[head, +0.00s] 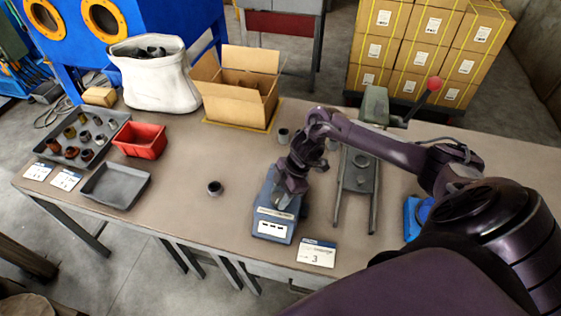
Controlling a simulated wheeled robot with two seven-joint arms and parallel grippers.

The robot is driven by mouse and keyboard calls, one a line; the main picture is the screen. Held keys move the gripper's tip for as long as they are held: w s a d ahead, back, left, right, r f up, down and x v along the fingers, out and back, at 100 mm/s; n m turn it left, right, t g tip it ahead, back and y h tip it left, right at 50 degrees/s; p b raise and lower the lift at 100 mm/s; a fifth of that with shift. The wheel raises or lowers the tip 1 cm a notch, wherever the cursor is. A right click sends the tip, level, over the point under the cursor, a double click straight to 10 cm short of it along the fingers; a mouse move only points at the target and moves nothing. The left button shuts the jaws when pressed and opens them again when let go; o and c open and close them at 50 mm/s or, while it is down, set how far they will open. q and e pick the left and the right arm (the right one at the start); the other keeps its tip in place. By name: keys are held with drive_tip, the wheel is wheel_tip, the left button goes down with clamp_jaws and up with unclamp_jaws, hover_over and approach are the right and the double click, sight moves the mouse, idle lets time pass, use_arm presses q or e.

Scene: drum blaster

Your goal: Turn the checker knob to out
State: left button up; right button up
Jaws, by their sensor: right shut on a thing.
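The checker is a blue box (272,224) with a pale front panel, standing on the table near its front edge, in the middle of the head view. My right gripper (287,198) reaches down onto the top of the checker from the right and is shut on its knob. The knob is mostly hidden by the fingers, so its setting cannot be read. My left gripper is not in view.
A grey fixture with rails (358,180) stands further right. A small dark ring (215,188) lies left on clear table. A red bin (140,141), grey trays and an open carton (238,100) are beyond.

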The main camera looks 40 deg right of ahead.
drive_tip(key=shift+w+n+g+b, duration=0.1)
drive_tip(key=shift+n+g+b, duration=0.2)
drive_tip(key=shift+n+b, duration=0.35)
drive_tip(key=shift+n, duration=0.25)
drive_tip(key=o, duration=1)
drive_tip(key=b+v, duration=0.1)
drive_tip(key=v, duration=0.6)
drive_tip(key=shift+d+r, duration=0.25)
drive_tip(key=shift+r, duration=0.1)
